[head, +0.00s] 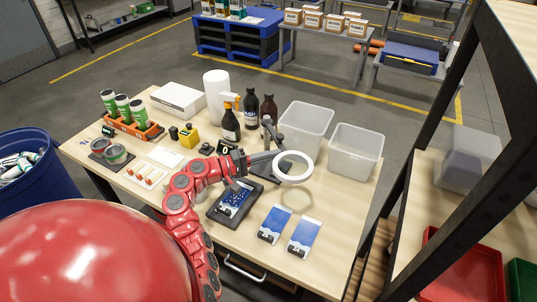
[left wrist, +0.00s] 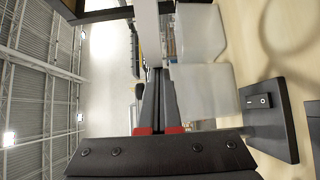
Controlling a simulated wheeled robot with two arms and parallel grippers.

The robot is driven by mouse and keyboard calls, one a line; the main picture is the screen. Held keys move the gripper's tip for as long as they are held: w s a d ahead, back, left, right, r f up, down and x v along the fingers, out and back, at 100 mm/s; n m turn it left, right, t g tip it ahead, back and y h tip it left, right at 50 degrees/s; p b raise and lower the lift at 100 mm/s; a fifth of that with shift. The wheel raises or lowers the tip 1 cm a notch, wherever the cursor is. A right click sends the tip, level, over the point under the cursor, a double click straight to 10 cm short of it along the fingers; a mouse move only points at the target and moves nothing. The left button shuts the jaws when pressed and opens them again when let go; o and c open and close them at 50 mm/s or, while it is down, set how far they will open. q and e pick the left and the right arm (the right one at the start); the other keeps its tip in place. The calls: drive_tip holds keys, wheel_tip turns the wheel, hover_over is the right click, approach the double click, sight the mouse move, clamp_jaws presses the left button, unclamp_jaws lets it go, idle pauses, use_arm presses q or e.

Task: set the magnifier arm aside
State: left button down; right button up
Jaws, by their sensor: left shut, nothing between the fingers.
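The magnifier arm shows in the head view as a white ring (head: 307,178) on a dark jointed arm over the right middle of the table. Its flat dark base with a switch shows in the left wrist view (left wrist: 284,143). My left gripper (head: 268,157) is shut and empty, its fingertips close beside the ring's left side. In the left wrist view its shut fingers (left wrist: 157,75) point at a pale bar, probably part of the magnifier. I cannot tell whether they touch it. My right gripper is not in view.
A dark pad with a printed panel (head: 235,200) lies below my arm, with two blue-and-white cards (head: 274,224) to its right. Bottles (head: 250,112) and two translucent bins (head: 355,150) stand behind the ring. The table's right front is clear.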

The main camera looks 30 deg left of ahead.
use_arm(q)
drive_tip(key=w+d+n+t+y+p, duration=0.1)
drive_tip(key=w+d+n+t+y, duration=0.2)
drive_tip(key=w+y, duration=0.7)
drive_tip(key=d+n, duration=0.2)
drive_tip(key=n, duration=0.2)
drive_tip(key=shift+d+y+p, duration=0.3)
drive_tip(key=shift+p, duration=0.1)
drive_tip(key=shift+r, duration=0.2)
